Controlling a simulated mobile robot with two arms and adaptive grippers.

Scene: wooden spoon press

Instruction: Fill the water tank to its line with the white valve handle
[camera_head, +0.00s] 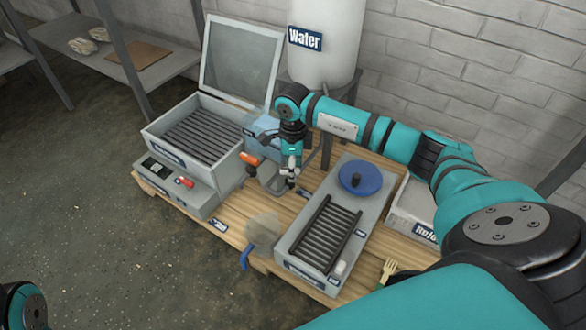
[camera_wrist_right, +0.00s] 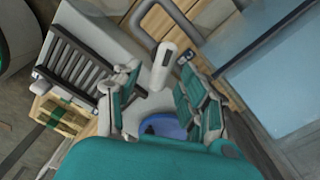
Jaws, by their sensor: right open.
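The white water tank (camera_head: 325,45), marked Water, stands at the back on a dark stand. Its water level and line cannot be made out. My right gripper (camera_head: 290,172) hangs below the tank front, pointing down. In the right wrist view, the two teal-padded fingers of this gripper (camera_wrist_right: 161,78) are open. A small white handle (camera_wrist_right: 163,62) shows between them, with space visible on both sides. I cannot tell how deep it lies between the fingers. Only part of my left arm shows at the bottom left of the head view.
A ribbed press with a raised clear lid (camera_head: 240,62) stands left of the gripper. An orange handle (camera_head: 250,159) and a pale blue container (camera_head: 262,130) are close by. A ribbed tray (camera_head: 322,235) with a blue disc (camera_head: 360,178) lies to the right, beside a reject bin (camera_head: 412,210).

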